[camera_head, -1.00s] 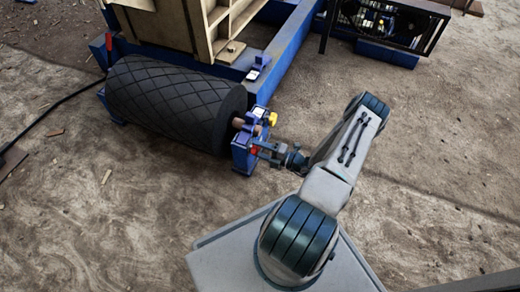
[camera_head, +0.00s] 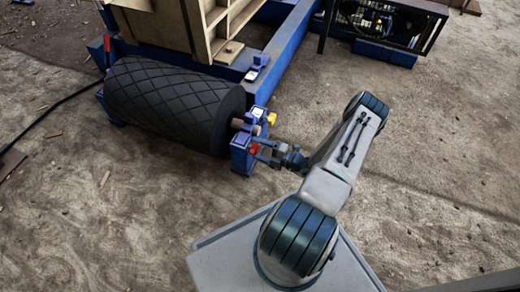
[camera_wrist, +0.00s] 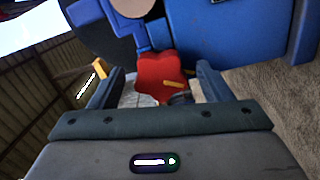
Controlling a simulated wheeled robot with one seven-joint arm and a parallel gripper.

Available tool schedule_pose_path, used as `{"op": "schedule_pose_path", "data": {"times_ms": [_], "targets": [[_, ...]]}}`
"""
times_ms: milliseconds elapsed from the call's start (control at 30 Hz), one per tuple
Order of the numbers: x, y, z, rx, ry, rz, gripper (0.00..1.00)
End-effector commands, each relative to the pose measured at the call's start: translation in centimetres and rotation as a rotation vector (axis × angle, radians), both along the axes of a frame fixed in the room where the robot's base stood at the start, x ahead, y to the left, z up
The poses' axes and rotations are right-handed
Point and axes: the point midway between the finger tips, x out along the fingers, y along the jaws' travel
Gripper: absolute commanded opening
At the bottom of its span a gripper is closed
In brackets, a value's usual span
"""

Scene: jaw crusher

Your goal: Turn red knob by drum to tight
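The red knob (camera_head: 253,148) is on the blue bracket (camera_head: 241,157) at the right end of the black ribbed drum (camera_head: 175,104). In the wrist view the lobed red knob (camera_wrist: 161,74) sits in front of the blue frame, with a small yellow mark at its lower edge. My gripper (camera_wrist: 160,82) has its two fingers spread on either side of the knob, with a visible gap at each side. In the head view my gripper (camera_head: 262,151) is close to the knob and partly covers it.
A yellow part (camera_head: 271,118) sits just above the knob on the blue frame. The blue beam (camera_head: 285,56) runs away to the upper right. A dark framed machine (camera_head: 385,25) stands at the back right. Bare dirt is open to the right.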

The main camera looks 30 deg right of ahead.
Motion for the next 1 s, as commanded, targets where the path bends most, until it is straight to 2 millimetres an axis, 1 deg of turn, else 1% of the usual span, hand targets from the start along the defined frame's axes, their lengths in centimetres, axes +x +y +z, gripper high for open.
{"op": "schedule_pose_path", "data": {"times_ms": [133, 267, 367, 700, 800, 1000], "targets": [[0.0, 0.2, 0.0, 0.001, 0.0, 0.004, 0.72], [-0.6, -0.4, 0.1, 0.002, 0.0, 0.001, 0.72], [-1.9, -1.4, 0.2, 0.002, 0.001, 0.0, 0.72], [-7.9, -6.2, 0.2, 0.0, 0.001, -0.004, 0.72], [-9.3, -7.3, 0.2, 0.0, 0.001, -0.003, 0.72], [-10.7, -8.4, 0.1, 0.0, 0.0, -0.002, 0.72]]}}
